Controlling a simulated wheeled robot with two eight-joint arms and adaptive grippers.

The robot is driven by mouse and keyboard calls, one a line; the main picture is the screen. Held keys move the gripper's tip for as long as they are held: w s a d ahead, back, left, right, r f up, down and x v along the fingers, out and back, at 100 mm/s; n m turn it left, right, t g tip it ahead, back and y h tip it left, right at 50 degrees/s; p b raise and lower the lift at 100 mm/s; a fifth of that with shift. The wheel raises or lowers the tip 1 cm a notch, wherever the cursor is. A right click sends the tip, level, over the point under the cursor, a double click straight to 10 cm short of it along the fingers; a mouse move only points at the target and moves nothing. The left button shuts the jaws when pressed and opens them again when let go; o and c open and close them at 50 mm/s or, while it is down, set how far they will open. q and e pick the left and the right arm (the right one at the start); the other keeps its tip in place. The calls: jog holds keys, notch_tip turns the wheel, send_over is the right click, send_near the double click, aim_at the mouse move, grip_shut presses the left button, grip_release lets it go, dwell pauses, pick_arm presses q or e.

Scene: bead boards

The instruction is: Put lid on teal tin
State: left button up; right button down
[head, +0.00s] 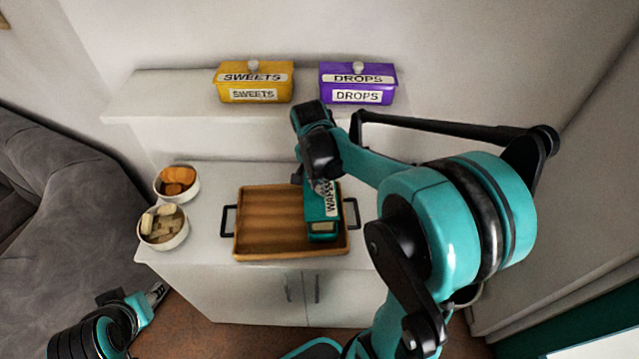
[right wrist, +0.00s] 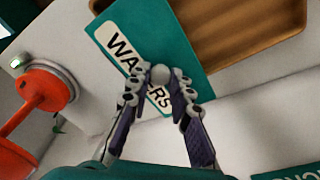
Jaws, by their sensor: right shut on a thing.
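A teal lid (head: 314,202) with a white label reading WAFERS is at the right side of the wooden tray. In the right wrist view the lid (right wrist: 190,38) shows its label and a pale round knob (right wrist: 160,74). My right gripper (right wrist: 160,84) is shut on that knob, its fingers on either side. A teal tin body (head: 322,234) shows in the tray below the lid's near end; I cannot tell whether the lid touches it. My left gripper (head: 157,293) is low at the left, away from the tray; its opening is unclear.
The wooden tray (head: 262,222) has black handles and bare room at its left. Two bowls, one with orange pieces (head: 176,180) and one with pale pieces (head: 162,227), stand left. Yellow SWEETS (head: 253,83) and purple DROPS (head: 358,84) tins stand on the shelf behind.

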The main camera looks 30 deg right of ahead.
aim_at(321, 200)
jog(key=shift+s+d+f+b, duration=0.25)
jog(key=shift+f+b, duration=0.2)
jog(key=shift+f, duration=0.15)
notch_tip(321, 200, down, 4)
jog(key=b, duration=0.2)
jog(key=shift+w+a+r+b, duration=0.1)
jog(key=shift+w+r+b, duration=0.05)
jog(key=shift+r+b, duration=0.15)
jog(key=shift+f+b, duration=0.65)
jog(key=shift+f, duration=0.15)
jog(key=shift+f, duration=0.4)
dwell(0.6)
jog(key=c, duration=0.9)
grip_release()
